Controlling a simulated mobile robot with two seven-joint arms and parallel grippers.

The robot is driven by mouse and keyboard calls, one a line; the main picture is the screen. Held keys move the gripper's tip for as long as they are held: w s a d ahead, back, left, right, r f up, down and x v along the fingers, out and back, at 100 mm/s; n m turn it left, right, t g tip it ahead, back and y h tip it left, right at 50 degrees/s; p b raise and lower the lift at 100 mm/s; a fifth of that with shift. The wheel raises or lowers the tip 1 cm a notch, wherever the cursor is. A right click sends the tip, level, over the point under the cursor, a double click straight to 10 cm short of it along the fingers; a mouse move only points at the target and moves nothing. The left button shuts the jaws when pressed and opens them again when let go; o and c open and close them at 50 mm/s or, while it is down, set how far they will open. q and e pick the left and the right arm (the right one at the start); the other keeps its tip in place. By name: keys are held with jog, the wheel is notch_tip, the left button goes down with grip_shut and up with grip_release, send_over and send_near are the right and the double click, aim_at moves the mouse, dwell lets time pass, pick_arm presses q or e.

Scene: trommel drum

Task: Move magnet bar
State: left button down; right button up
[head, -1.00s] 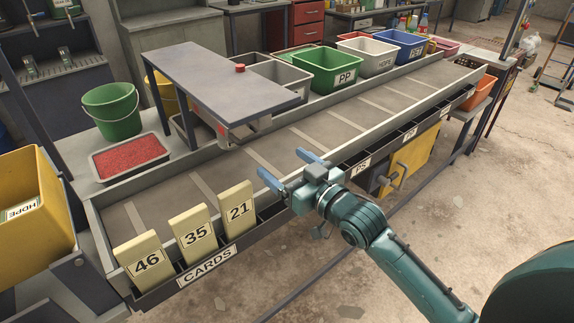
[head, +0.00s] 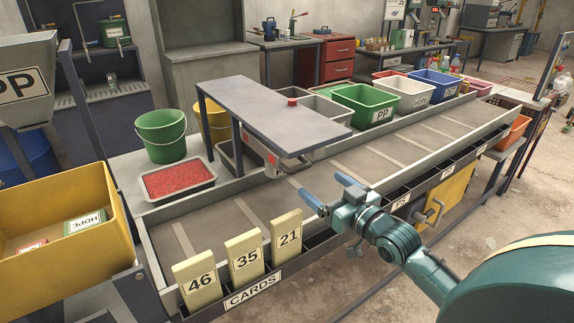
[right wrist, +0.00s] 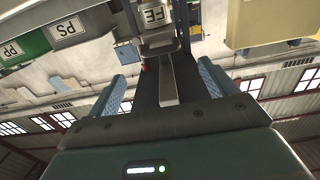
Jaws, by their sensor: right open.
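No object is plainly marked as the magnet bar. A grey bar-like unit (head: 284,166) with a red label hangs under the dark flat cover (head: 275,113) over the belt in the head view; I cannot tell whether it is the magnet bar. My right gripper (head: 329,191) has its two blue fingers apart and empty. It is over the front edge of the belt, right of the card marked 21 (head: 287,236) and apart from the hanging unit. The right wrist view shows the open fingers (right wrist: 163,90) with nothing between them. My left gripper is out of view.
Cards 46 (head: 199,284) and 35 (head: 245,257) stand in the front rack. A red-filled tray (head: 180,179) and green bucket (head: 162,135) are behind the belt. A yellow bin (head: 60,270) is at left. Sorting bins line the back. The belt (head: 400,150) looks clear.

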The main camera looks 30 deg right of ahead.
aim_at(302, 170)
jog(key=w, duration=0.7)
jog(key=w+a, duration=0.1)
jog(key=w, duration=0.3)
jog(key=shift+w+p, duration=0.2)
jog(key=shift+p, duration=0.2)
jog(key=shift+c, duration=0.5)
